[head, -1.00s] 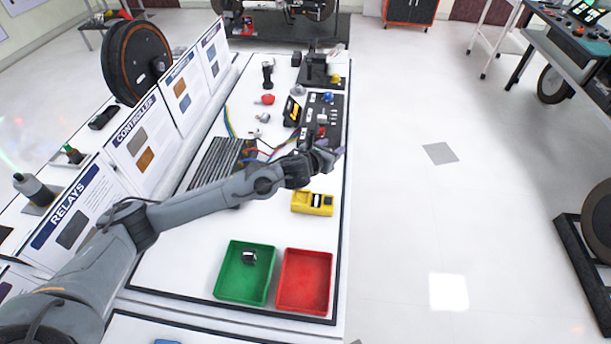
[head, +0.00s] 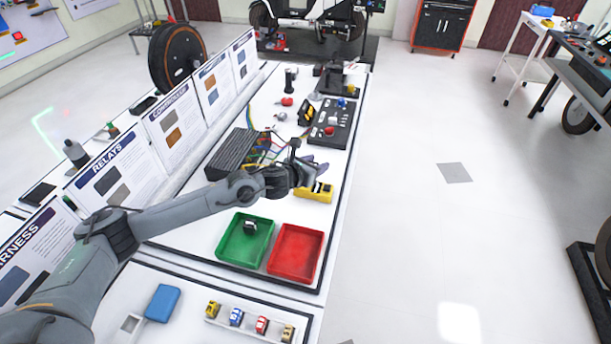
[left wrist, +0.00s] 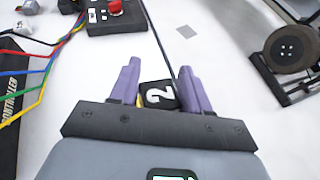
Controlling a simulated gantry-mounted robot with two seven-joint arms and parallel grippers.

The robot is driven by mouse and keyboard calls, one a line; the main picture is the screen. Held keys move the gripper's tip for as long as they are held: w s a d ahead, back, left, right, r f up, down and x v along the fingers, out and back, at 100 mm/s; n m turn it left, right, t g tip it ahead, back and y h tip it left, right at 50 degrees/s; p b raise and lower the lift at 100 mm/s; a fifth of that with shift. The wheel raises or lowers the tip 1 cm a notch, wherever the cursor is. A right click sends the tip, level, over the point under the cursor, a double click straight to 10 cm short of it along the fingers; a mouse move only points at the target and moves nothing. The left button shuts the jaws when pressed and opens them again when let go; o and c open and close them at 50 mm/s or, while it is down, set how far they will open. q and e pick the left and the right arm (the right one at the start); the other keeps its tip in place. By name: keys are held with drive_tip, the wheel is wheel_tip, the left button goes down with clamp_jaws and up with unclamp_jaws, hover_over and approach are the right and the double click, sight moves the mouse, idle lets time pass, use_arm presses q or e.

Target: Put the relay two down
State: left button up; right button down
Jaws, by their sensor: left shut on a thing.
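My left gripper (head: 318,168) is over the white bench, just beyond the yellow meter in the head view. In the left wrist view its two purple fingers (left wrist: 158,85) are shut on a black block marked with a white 2, the relay two (left wrist: 160,94). The fingers hide part of the relay, and it cannot be made out clearly in the head view. A green tray (head: 233,256) holds a small dark block with a white face (head: 250,227). A red tray (head: 296,252) beside it is empty. My right gripper is not in view.
The yellow meter (head: 316,194) lies close to my left gripper. A finned black controller (head: 233,150) with coloured wires and a black panel with a red button (head: 330,131) stand farther back. Upright signs (head: 112,172) line the left side. Toy-like coloured parts (head: 262,325) sit at the front.

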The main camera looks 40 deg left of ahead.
use_arm(q)
drive_tip(key=a+f, duration=0.2)
drive_tip(key=a, duration=0.1)
drive_tip(key=shift+w+a+f+b, duration=0.1)
drive_tip(key=shift+w+f+b, duration=0.1)
drive_tip(key=shift+b, duration=0.15)
drive_tip(key=shift+a+f, duration=0.1)
drive_tip(key=shift+a, duration=0.25)
wheel_tip(320, 180, down, 4)
drive_tip(key=shift+d+r+b, duration=0.1)
drive_tip(key=shift+b, duration=0.55)
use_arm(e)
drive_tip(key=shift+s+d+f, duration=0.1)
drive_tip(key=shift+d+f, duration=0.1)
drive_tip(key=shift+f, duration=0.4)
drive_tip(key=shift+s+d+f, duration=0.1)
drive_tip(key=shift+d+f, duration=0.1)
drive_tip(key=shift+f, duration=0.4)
use_arm(q)
drive_tip(key=shift+f, duration=0.2)
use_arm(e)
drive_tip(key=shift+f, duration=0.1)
use_arm(q)
drive_tip(key=o, duration=1.1)
drive_tip(key=shift+f, duration=0.1)
drive_tip(key=shift+c, duration=0.2)
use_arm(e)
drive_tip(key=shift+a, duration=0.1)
